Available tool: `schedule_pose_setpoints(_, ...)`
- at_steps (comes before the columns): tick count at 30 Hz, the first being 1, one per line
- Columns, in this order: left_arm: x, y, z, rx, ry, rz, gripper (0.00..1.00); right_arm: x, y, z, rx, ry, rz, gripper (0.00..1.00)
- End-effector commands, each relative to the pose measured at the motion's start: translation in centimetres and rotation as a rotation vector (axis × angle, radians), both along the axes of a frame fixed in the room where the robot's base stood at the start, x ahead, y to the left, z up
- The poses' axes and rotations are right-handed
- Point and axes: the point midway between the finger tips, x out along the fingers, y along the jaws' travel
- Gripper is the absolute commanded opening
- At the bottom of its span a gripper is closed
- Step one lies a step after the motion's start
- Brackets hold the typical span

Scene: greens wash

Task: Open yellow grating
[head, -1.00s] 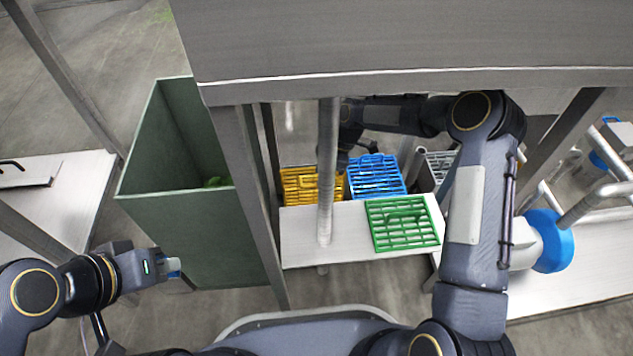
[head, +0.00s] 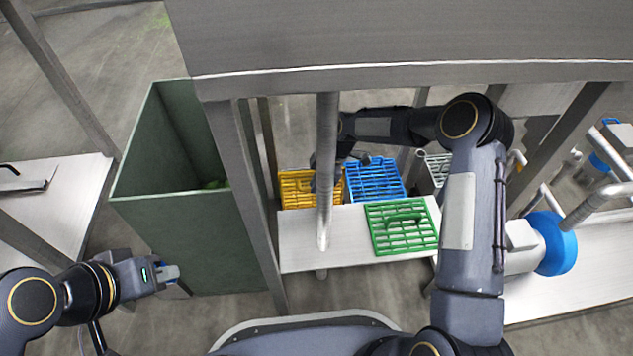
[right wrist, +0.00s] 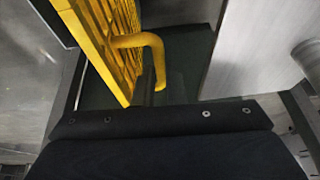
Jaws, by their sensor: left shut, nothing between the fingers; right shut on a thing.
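The yellow grating (head: 297,189) sits on the far side of the low white table, left of the blue grating (head: 374,182) and partly behind a metal pole. In the right wrist view the yellow grating (right wrist: 103,35) looks steeply slanted, with its curved handle (right wrist: 142,41) sticking out. My right gripper (right wrist: 150,92) is shut on that handle; its fingers are mostly hidden by the wrist housing. In the head view it is largely hidden behind the pole. My left gripper (head: 172,272) is shut and empty, near the green bin's lower front.
A green grating (head: 402,227) lies on the white table (head: 298,246). The green bin (head: 190,245) stands to the left, with leafy matter inside. The metal pole (head: 326,170) and an overhead steel panel (head: 420,45) crowd my right arm.

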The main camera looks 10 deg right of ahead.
Motion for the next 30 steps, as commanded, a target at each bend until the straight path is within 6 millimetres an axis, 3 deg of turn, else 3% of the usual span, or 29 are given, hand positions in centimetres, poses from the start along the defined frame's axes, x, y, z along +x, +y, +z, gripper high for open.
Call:
schedule_pose_setpoints(8, 0.0, 0.0, 0.3, 0.000, 0.000, 0.000, 0.00, -2.3, 0.0, -0.5, -0.002, 0.002, 0.003, 0.00)
schedule_pose_setpoints(16, 0.0, 0.0, 0.3, 0.000, 0.000, 0.000, 0.00, -2.5, 0.0, -0.6, -0.001, 0.002, 0.003, 0.00)
schedule_pose_setpoints(17, 0.0, 0.0, 0.3, 0.000, 0.000, 0.000, 0.00, -2.5, 0.0, -0.6, -0.001, 0.002, 0.003, 0.12)
schedule_pose_setpoints(21, 0.0, 0.0, 0.3, 0.000, 0.000, 0.000, 0.00, -2.4, 0.0, -0.6, -0.001, 0.001, 0.003, 0.30)
schedule_pose_setpoints(30, 0.0, 0.0, 0.4, 0.000, 0.000, 0.000, 0.00, -2.4, 0.0, -0.5, 0.000, 0.000, 0.001, 0.32)
